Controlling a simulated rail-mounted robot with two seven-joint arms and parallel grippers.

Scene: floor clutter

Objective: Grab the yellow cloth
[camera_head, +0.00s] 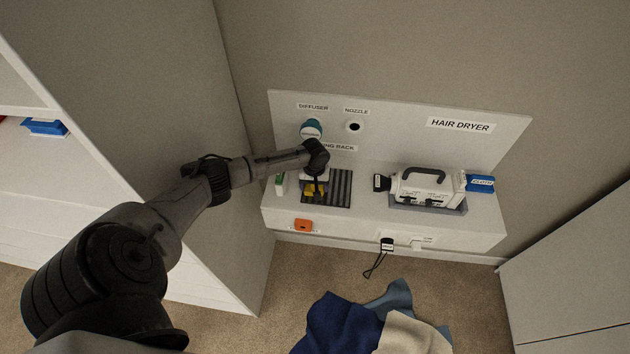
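A small patch of yellow, the yellow cloth (311,190), shows at the left end of the dark ribbed drying rack (341,188) on the white shelf. My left arm reaches in from the left. My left gripper (316,182) points down right over the cloth and hides part of it. Its fingertips are too small and dark to tell whether they are open, shut or touching the cloth. My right gripper is not in view.
A white hair dryer unit (424,187) with a blue piece (481,184) stands on the shelf's right. A teal diffuser (311,129) is on the back panel. Clothes (340,325) lie on the carpet. A white cabinet (160,120) stands left.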

